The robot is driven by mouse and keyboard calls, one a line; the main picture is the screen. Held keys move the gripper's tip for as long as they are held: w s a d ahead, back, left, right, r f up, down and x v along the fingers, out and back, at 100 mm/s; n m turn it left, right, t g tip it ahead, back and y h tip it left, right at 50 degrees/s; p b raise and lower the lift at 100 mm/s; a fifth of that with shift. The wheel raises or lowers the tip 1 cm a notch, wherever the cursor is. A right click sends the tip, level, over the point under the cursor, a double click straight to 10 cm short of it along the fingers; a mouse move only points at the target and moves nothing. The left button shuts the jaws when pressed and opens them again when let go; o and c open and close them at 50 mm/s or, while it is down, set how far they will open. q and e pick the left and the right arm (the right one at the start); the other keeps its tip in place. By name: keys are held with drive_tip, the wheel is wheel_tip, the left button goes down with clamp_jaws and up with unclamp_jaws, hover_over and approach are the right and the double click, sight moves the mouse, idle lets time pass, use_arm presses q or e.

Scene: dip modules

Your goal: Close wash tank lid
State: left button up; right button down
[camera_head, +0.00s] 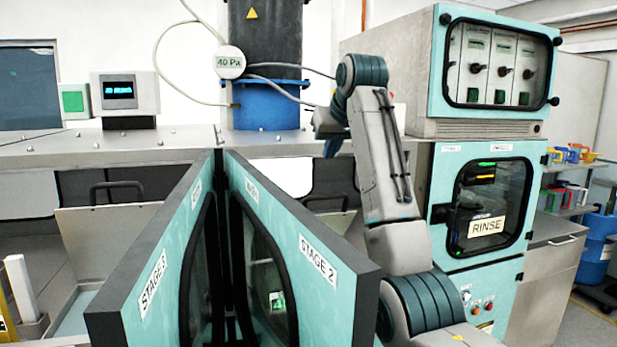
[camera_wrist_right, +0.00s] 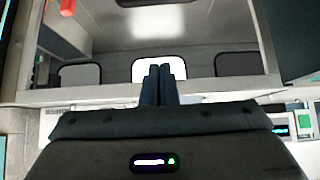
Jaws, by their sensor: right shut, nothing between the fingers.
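A teal panel marked STAGE 2 (camera_head: 325,283), with a smaller label that seems to read WASH, stands swung out beside a teal panel marked STAGE 3 (camera_head: 140,277). Behind them, a grey metal lid with a black handle (camera_head: 84,232) stands tilted up at the left. Another black handle (camera_head: 326,199) shows behind the STAGE 2 panel, its lid mostly hidden. I cannot tell which lid is the wash tank's. My right gripper (camera_head: 331,142) is raised near the bench edge, apart from these handles. In the right wrist view its fingers (camera_wrist_right: 158,84) are shut and empty. My left gripper is not in view.
A teal door marked RINSE (camera_head: 487,190) is shut at the right, below a control box (camera_head: 500,62). A blue and black drum (camera_head: 265,105) with hoses and a gauge stands behind the bench. A small display box (camera_head: 125,95) stands at the left.

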drive_tip(key=w+d+f+p, duration=0.1)
drive_tip(key=d+f+p, duration=0.1)
drive_tip(key=p, duration=0.5)
hover_over(333, 214)
drive_tip(key=f, duration=0.5)
drive_tip(key=shift+w+d+f, duration=0.1)
drive_tip(key=shift+w+f, duration=0.3)
drive_tip(key=shift+s+f+p, duration=0.1)
drive_tip(key=shift+s+p, duration=0.15)
drive_tip(key=shift+p, duration=0.05)
drive_tip(key=shift+s+f, duration=0.1)
drive_tip(key=shift+f, duration=0.15)
drive_tip(key=shift+s+d, duration=0.1)
